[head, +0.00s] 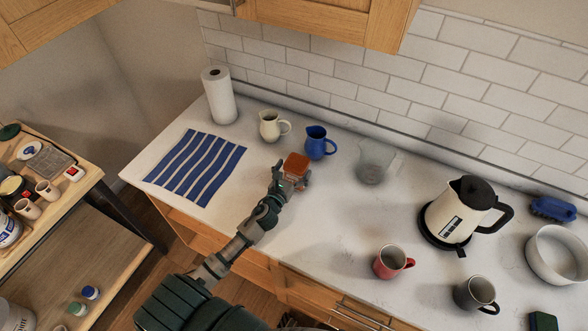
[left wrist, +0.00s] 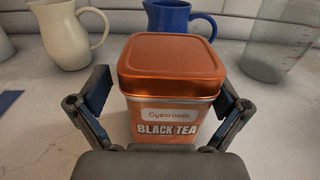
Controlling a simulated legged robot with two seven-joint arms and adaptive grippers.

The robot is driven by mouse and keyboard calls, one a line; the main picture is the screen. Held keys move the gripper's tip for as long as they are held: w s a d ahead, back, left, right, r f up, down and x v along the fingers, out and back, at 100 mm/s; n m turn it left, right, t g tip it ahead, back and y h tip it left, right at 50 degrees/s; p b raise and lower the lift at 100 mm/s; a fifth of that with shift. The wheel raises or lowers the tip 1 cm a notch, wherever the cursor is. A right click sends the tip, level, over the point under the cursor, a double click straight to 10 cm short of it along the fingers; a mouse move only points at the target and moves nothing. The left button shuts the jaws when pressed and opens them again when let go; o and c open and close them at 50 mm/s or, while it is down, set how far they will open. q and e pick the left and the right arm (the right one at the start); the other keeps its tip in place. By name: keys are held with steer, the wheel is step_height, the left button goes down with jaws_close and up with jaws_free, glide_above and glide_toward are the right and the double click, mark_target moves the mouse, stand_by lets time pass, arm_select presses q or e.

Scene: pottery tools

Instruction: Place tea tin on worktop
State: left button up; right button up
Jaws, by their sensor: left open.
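The tea tin (head: 296,166) is a small orange and silver box with a "BLACK TEA" label. It stands upright on the white worktop (head: 340,207), in front of the blue jug. In the left wrist view the tin (left wrist: 172,85) sits upright between the fingers, its label facing the camera. My left gripper (head: 291,181) is open around the tin, with a finger on either side; in the left wrist view (left wrist: 165,120) gaps show beside the tin's lower body. The tin's base is partly hidden by the gripper. My right gripper is not in view.
A cream jug (head: 270,127) and a blue jug (head: 318,143) stand behind the tin, with a clear measuring jug (head: 373,163) to the right. A striped cloth (head: 198,167) lies left. A red mug (head: 391,262) and kettle (head: 461,211) stand further right.

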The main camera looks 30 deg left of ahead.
arm_select(q)
steer(key=shift+d+r, duration=0.1)
steer(key=shift+r, duration=0.1)
steer(key=s, duration=0.7)
steer(key=s+d+b, duration=0.1)
steer(key=s, duration=0.3)
steer(key=shift+f, duration=0.1)
steer(key=shift+s+a, duration=0.1)
steer(key=shift+s, duration=0.45)
